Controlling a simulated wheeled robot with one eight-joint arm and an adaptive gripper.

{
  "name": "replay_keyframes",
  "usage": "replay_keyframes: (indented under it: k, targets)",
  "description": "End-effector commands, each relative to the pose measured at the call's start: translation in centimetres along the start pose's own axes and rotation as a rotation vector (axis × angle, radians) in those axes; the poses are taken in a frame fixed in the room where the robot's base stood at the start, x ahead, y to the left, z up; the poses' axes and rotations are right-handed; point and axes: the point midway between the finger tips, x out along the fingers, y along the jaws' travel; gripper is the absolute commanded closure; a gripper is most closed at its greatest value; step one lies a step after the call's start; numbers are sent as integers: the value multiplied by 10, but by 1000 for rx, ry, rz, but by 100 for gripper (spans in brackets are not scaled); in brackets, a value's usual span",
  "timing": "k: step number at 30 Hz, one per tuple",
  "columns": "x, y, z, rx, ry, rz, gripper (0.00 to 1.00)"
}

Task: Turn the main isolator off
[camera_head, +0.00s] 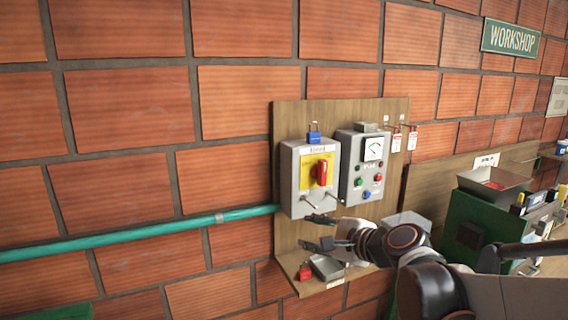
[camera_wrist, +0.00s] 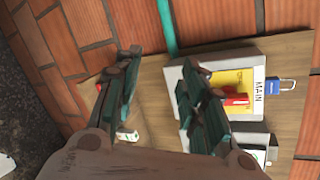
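The main isolator is a grey box (camera_head: 287,178) on a wooden backboard, with a yellow plate (camera_head: 307,172) and a red rotary handle (camera_head: 320,172). The handle looks roughly upright in the head view. In the wrist view the red handle (camera_wrist: 236,100) is partly hidden behind my right-hand finger, beside a label reading MAIN (camera_wrist: 259,83). A blue padlock (camera_head: 314,137) sits at the top of the box. My gripper (camera_head: 308,231) is open and empty, just below the isolator box and apart from the handle.
A second grey box (camera_head: 349,180) with a gauge and buttons stands right of the isolator. Below, a ledge holds a grey tray (camera_head: 327,267) and a red item (camera_head: 305,273). A teal pipe (camera_head: 130,239) runs along the brick wall. Red-and-white tags (camera_head: 397,142) hang at right.

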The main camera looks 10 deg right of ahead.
Motion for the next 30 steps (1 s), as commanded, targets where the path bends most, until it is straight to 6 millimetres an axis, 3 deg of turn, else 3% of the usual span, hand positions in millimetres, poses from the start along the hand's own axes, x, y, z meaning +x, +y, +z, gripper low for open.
replay_keyframes:
  k: [8, 15, 23, 30]
  targets:
    - [8, -61, -15, 360, -54, -127, 62]
    - [10, -125, -50, 827, -164, -280, 62]
    - [10, -144, -70, 1033, -229, -341, 62]
    - [38, -154, -69, 1035, -231, -339, 62]
